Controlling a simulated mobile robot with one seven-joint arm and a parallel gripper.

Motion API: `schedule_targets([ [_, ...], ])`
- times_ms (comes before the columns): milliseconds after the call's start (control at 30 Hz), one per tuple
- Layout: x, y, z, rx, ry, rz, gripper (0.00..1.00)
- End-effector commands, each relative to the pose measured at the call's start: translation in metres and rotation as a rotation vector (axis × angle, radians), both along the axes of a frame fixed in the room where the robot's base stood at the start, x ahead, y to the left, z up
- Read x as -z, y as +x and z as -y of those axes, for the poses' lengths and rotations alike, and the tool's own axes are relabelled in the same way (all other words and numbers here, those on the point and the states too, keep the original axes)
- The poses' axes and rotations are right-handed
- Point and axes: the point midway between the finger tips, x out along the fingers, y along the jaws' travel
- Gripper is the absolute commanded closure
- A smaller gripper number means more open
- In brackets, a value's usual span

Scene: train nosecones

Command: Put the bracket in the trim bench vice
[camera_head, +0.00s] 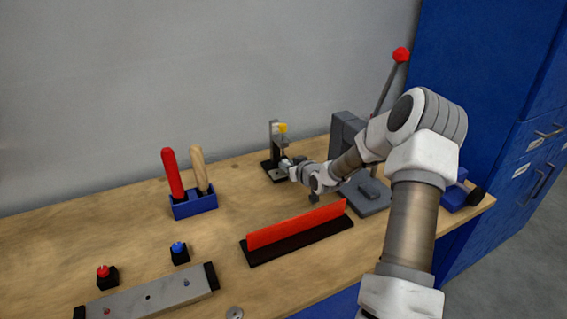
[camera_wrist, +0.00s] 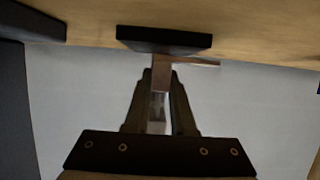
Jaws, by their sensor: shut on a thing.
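My gripper (camera_head: 287,164) is at the small dark stand near the back wall. In the wrist view my gripper (camera_wrist: 160,80) has its dark fingers closed on a narrow grey-brown metal piece, which looks like the bracket (camera_wrist: 158,102). Its far end overlaps the stand's black base in that view; I cannot tell whether they touch. In the head view the bracket is too small to make out clearly. A blue vice (camera_head: 455,199) with a black knob sits at the bench's right end, partly hidden by my arm.
The black stand (camera_head: 274,135) has a yellow top. A grey press (camera_head: 367,196) with a red-knobbed lever stands behind my arm. A red-and-black bar (camera_head: 297,230) lies in front. A blue tool holder (camera_head: 195,205) and buttons are left. Bare bench lies between holder and bar.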

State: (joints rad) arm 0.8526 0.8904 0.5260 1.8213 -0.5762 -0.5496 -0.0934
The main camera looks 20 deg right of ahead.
Motion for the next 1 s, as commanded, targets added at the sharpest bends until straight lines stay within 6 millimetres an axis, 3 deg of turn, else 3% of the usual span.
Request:
schedule_targets([
  [233, 0.007, 0.028, -0.002, -0.001, 0.0, 0.001, 1.0],
  [667, 0.013, 0.029, -0.002, -0.001, 0.0, 0.001, 1.0],
  [700, 0.013, 0.029, -0.002, -0.001, 0.0, 0.001, 0.75],
  [833, 0.012, 0.028, -0.002, -0.001, 0.0, 0.0, 0.52],
  [867, 0.012, 0.028, -0.002, -0.001, 0.0, 0.0, 0.47],
  [1000, 0.012, 0.028, -0.002, -0.001, 0.0, 0.001, 0.47],
])
